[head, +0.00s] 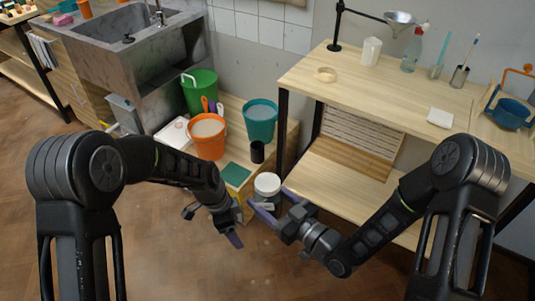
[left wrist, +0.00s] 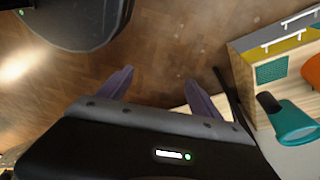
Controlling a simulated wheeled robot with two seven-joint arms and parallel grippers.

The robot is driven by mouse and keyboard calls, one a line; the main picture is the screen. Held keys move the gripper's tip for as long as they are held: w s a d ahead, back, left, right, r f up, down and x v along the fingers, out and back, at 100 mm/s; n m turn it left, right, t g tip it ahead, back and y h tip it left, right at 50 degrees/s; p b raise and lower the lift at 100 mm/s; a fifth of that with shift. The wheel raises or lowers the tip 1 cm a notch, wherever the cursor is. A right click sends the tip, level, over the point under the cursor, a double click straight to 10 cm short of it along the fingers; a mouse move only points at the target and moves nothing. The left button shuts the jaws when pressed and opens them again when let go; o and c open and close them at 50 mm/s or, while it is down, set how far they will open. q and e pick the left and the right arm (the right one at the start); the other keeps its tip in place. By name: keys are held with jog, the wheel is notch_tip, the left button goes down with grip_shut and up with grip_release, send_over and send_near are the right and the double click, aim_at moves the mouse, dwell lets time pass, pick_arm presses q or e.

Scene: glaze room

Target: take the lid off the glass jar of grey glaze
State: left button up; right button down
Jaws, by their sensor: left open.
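My left gripper (head: 213,226) is open and empty, left of the jar and over the floor. Its spread fingers also show in the left wrist view (left wrist: 155,92), with bare floor between them.
An orange bucket (head: 208,149), a green bucket (head: 199,88), a teal bucket (head: 260,130) and a black cup (head: 257,152) stand behind the jar. A wooden workbench (head: 350,93) rises at the right. The sink (head: 117,25) is at back left. The wooden floor in front is clear.

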pick_arm(q)
jog(key=w+d+r+m, duration=0.35)
jog(key=r+m, duration=0.25)
jog(key=r, duration=0.3)
notch_tip(320, 180, up, 15)
jog(key=m+y, duration=0.2)
jog(key=m, duration=0.7)
send_over(267, 182)
jog(key=w+a, duration=0.2)
jog(key=shift+w+a+r, duration=0.1)
jog(key=shift+w+r, duration=0.1)
jog(key=s+d+r+m, duration=0.2)
jog(key=r+m, duration=0.1)
jog(key=shift+s+d+r+y, duration=0.2)
jog(key=shift+r+y, duration=0.05)
jog(key=shift+y, duration=0.05)
jog(key=shift+f, duration=0.1)
jog(key=shift+f, duration=3.95)
